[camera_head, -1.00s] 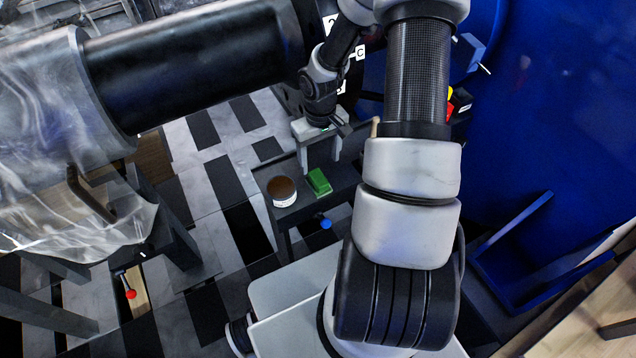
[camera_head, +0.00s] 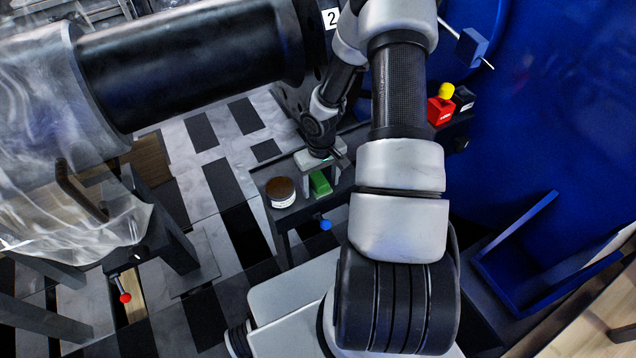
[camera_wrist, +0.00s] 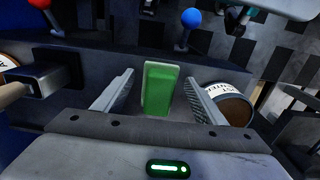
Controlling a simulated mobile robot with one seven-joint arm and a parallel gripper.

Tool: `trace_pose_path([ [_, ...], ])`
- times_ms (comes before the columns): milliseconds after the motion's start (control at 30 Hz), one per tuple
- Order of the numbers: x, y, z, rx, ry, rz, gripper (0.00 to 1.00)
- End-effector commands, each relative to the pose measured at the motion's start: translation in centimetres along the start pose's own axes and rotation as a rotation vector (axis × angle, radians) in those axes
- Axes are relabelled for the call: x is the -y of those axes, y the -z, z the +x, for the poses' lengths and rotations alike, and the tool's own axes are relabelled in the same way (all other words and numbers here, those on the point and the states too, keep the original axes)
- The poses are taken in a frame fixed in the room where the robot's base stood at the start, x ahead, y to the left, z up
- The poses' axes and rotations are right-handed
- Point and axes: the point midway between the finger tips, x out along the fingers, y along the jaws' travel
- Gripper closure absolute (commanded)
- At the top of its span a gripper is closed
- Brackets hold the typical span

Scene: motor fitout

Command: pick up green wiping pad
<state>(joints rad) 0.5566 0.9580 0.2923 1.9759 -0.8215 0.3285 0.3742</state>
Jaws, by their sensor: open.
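The green wiping pad (camera_head: 320,183) lies on a small dark bench (camera_head: 300,207) in the head view, partly hidden by my gripper above it. In the wrist view the pad (camera_wrist: 158,88) stands out between the two open fingers, with a gap on each side. My gripper (camera_wrist: 160,95) is open and empty. In the head view my gripper (camera_head: 321,173) is over the pad, its fingers reaching down around it. I cannot tell how far the fingertips are above the bench.
A brown-topped round tin (camera_head: 281,192) stands close left of the pad; in the wrist view the tin (camera_wrist: 229,104) is just beside the right finger. A blue knob (camera_head: 326,224) sticks out from the bench's front. Red and yellow items (camera_head: 441,104) stand further right.

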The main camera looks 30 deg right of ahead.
Motion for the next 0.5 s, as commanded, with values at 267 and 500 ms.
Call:
trace_pose_path([
  [267,0.00,0.01,-0.06,0.000,0.000,0.000,0.64],
  [500,0.00,0.01,-0.07,0.000,0.000,0.000,0.84],
])
